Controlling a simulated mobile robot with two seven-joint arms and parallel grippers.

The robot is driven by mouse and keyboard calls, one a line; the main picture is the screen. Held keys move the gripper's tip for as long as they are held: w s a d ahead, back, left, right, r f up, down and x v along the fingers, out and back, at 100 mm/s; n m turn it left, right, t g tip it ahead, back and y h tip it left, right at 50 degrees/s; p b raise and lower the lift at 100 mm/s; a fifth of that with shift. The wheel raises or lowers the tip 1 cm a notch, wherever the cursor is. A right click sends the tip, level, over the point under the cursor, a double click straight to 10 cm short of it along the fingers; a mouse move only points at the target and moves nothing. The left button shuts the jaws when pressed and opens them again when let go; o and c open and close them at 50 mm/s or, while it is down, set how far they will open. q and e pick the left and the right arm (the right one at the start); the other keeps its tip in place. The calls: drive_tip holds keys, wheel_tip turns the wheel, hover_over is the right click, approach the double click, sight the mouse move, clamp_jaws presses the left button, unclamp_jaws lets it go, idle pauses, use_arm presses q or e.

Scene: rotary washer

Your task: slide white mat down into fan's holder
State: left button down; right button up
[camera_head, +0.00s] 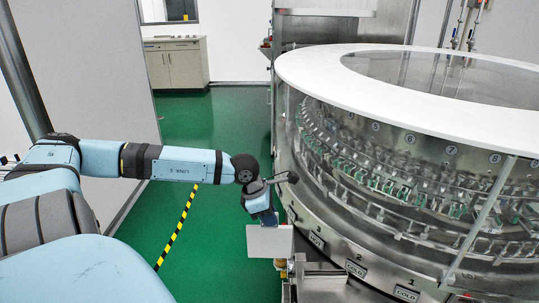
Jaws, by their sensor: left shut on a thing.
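My left gripper (267,218) hangs at the end of my left arm, in front of the rotary washer's near left side. It is shut on the upper part of the white mat (268,241). The mat hangs upright below the gripper as a small flat white panel facing me. The fan and its holder cannot be made out clearly. Small parts (281,265) show just under the mat's lower right edge, and the mat hides what is behind it. My right gripper is not in view.
The round rotary washer (385,95), with a clear wall and white top ring, fills the right side. Labelled metal panels (356,268) run along its base. A yellow-black floor stripe (178,226) crosses open green floor. A cabinet (176,63) stands at the back.

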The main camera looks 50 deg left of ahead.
use_arm(q)
drive_tip(key=shift+r+p, duration=1.4)
drive_tip(key=shift+r, duration=0.9)
drive_tip(key=shift+f, duration=0.1)
